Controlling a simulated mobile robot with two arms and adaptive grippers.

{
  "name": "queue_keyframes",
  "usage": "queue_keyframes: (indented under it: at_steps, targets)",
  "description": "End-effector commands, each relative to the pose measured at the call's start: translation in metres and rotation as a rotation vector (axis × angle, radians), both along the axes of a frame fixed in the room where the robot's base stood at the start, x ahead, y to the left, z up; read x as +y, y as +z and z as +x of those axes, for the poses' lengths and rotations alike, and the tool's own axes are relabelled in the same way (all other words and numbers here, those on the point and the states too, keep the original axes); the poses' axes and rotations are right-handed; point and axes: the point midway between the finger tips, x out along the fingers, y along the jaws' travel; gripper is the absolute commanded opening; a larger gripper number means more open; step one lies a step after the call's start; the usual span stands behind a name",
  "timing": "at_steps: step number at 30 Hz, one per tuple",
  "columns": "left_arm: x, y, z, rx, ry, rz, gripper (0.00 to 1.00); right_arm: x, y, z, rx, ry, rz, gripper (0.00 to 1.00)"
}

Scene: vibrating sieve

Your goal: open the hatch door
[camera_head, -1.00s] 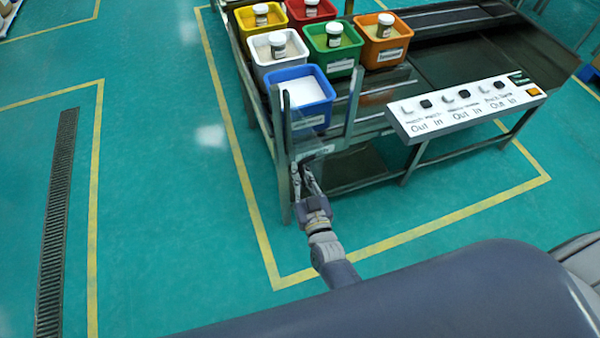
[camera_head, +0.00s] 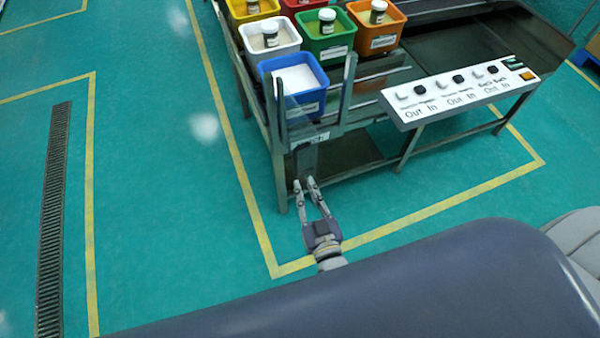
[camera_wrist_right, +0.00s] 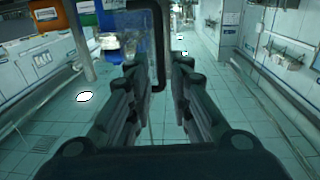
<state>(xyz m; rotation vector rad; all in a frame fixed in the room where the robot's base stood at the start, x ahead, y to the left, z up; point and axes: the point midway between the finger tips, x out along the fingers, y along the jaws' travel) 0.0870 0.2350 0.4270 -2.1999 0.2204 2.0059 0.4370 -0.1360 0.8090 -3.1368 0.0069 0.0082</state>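The hatch door appears as a clear, see-through panel at the near left end of the rack; its outline is hard to make out. A dark bent handle (camera_wrist_right: 159,45) shows in the right wrist view, ahead of my fingers and roughly in line with the gap between them. My right gripper (camera_head: 304,184) is open, just in front of the rack's near left corner in the head view. In the right wrist view its two fingers (camera_wrist_right: 157,82) stand apart with nothing held between them. I cannot tell whether either finger touches the handle. My left gripper is not in view.
A blue bin (camera_head: 295,84) and several coloured bins with jars sit on the rack (camera_head: 281,160). A white control panel (camera_head: 460,93) with switches juts out at the right. The green floor left of the rack is clear, with a dark drain grate (camera_head: 54,220).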

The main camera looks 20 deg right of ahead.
Motion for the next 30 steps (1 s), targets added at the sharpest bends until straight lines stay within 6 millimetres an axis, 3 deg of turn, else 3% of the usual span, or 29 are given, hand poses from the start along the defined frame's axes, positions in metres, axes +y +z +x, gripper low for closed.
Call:
queue_keyframes:
  at_steps: [6, 16, 17, 19, 20, 25, 30]
  targets:
    - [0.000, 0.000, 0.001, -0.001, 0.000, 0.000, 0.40, 0.000, 0.000, -0.027, 0.001, 0.000, -0.001, 0.19]
    - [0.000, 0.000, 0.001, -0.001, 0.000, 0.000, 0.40, 0.000, 0.000, -0.031, 0.000, 0.000, -0.001, 0.19]
    - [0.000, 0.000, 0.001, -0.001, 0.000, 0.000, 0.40, 0.000, 0.000, -0.031, 0.000, 0.000, -0.001, 0.17]
    - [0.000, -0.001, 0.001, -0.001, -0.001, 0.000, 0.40, -0.001, 0.000, -0.031, -0.002, -0.001, 0.008, 0.01]
    - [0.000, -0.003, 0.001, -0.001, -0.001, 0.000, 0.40, -0.003, -0.001, -0.031, -0.005, -0.002, 0.021, 0.00]
    - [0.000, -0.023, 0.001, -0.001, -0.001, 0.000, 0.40, -0.028, -0.001, -0.031, -0.053, -0.027, 0.287, 0.00]
    - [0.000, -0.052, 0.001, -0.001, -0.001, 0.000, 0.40, -0.064, -0.001, -0.035, -0.114, -0.054, 0.793, 0.00]
